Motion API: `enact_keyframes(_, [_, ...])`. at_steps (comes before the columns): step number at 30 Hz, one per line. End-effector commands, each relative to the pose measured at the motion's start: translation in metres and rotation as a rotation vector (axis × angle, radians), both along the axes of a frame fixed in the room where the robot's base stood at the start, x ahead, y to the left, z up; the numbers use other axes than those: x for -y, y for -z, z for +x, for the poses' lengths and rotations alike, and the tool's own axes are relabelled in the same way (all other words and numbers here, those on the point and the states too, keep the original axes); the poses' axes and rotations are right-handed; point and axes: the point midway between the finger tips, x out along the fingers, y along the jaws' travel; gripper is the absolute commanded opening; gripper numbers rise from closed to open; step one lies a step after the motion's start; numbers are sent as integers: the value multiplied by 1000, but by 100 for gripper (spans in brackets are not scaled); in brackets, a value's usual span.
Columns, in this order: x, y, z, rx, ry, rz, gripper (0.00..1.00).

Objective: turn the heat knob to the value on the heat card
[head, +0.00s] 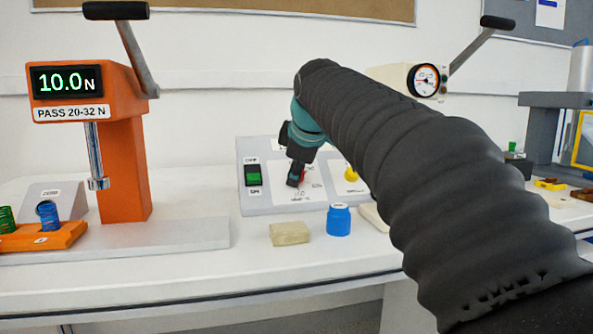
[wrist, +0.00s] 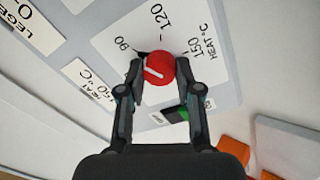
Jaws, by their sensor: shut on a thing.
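The red heat knob (wrist: 158,67) shows in the wrist view on a white dial plate marked 90, 120 and 150. A white line lies on its face; I cannot tell which value it indicates. My gripper (wrist: 160,80) is shut on the knob, one finger on each side. The heat card (wrist: 88,80) lies left of the panel in this view and reads 150 °C. In the head view my gripper (head: 296,180) is down at the grey panel (head: 262,204) and hides most of the knob.
The panel has a green rocker switch (head: 253,175) and a yellow knob (head: 350,174). A beige block (head: 290,233) and a blue jar (head: 339,220) stand in front of it. An orange force tester (head: 125,150) stands left. My arm covers the right part of the bench.

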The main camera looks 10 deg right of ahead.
Motion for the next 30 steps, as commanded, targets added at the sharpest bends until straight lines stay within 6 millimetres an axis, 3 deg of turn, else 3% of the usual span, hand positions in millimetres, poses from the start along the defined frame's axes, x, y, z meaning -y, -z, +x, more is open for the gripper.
enact_keyframes(11, [-1,-2,0,-1,128,109,0])
enact_keyframes(30, [-1,-3,1,-2,586,492,0])
